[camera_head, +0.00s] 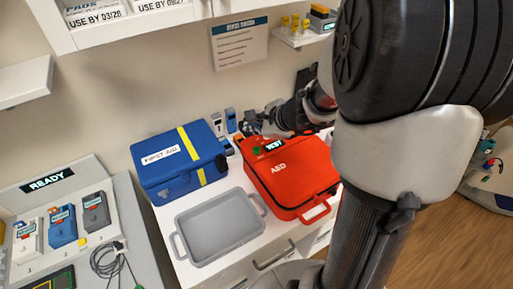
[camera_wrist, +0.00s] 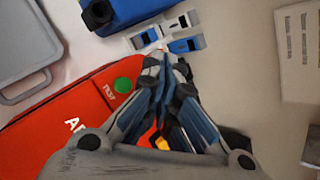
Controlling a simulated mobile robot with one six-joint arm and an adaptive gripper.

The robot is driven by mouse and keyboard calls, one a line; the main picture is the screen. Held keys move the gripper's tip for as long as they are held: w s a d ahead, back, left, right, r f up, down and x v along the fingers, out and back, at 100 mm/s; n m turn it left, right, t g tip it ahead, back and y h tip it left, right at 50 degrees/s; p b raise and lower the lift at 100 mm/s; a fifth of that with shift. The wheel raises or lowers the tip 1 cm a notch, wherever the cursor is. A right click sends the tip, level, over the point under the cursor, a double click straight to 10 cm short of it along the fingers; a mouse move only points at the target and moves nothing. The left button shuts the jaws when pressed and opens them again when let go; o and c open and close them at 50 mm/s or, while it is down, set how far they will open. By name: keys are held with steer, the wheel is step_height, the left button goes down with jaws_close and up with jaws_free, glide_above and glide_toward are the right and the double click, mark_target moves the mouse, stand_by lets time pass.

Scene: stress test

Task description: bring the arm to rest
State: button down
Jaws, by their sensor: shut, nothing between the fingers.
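My gripper (camera_wrist: 163,75) is shut, with its fingers together and nothing between them. In the wrist view it points past the red AED case toward small blue and white devices. In the head view my gripper (camera_head: 250,124) is small and partly hard to make out, above the back of the red AED case (camera_head: 290,185). The case also fills the left of the wrist view (camera_wrist: 40,140). A green test button (camera_wrist: 122,85) shows on it, left of my fingers. My own arm hides much of the right side of the head view.
A blue first aid box (camera_head: 165,180) and an empty grey tray (camera_head: 215,228) stand left of the case. Small blue and white devices (camera_head: 229,120) stand behind, near the wall. A left bench (camera_head: 140,215) holds a READY rack (camera_head: 62,220). A shelf hangs above (camera_head: 90,35).

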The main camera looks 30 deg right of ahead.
steer(key=s+a+r+n+g+y, duration=0.1)
steer(key=s+a+r+n, duration=0.35)
steer(key=a+n, duration=0.2)
steer(key=s+a+r+n+g+y, duration=0.1)
steer(key=s+a+r+n, duration=0.2)
steer(key=s+a+n, duration=0.35)
steer(key=s+r+n+g+h, duration=0.1)
steer(key=s+n+h, duration=0.3)
steer(key=s+n, duration=0.7)
steer(key=s+g, duration=0.1)
steer(key=s, duration=0.2)
steer(key=shift+s+a+r, duration=0.15)
steer(key=shift+r, duration=0.05)
stand_by(0.8)
